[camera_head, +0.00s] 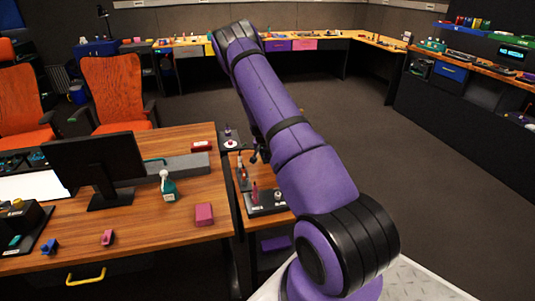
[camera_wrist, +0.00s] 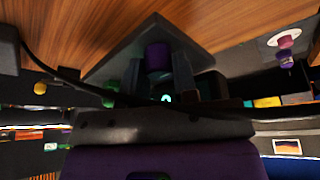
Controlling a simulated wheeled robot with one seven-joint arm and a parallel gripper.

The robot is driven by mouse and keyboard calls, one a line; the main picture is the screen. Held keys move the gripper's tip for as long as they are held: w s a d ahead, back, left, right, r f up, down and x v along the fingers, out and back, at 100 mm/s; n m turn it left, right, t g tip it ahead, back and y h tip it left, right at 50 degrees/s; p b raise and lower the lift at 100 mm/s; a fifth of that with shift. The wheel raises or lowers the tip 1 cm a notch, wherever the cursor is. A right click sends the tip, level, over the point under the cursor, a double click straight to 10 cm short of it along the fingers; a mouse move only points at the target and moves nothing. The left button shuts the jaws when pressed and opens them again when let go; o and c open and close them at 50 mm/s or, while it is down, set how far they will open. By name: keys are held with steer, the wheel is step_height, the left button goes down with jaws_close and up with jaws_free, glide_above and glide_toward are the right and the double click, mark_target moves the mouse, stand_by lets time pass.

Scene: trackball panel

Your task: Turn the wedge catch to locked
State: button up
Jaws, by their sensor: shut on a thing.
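In the wrist view, a short purple knob (camera_wrist: 157,57) stands out from a dark plate (camera_wrist: 112,65) and appears to be the wedge catch. My gripper (camera_wrist: 157,70) has one dark finger on each side of the knob and is shut on it. The fingers and gripper body hide the rest of the catch, so I cannot read its position. In the head view, my gripper (camera_head: 255,154) is small and dark beside a dark plate (camera_head: 243,184) at the desk's right side. My purple arm partly covers that area.
A dark base (camera_head: 268,209) with a pink lever (camera_head: 255,193) stands in front. A monitor (camera_head: 100,165) and a spray bottle (camera_head: 168,187) are to the left.

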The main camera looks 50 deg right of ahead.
stand_by(0.4)
steer(key=o, duration=0.9)
steer(key=shift+o, duration=0.2)
steer(key=v, duration=1)
steer(key=shift+a+r, duration=0.2)
steer(key=shift+r, duration=0.15)
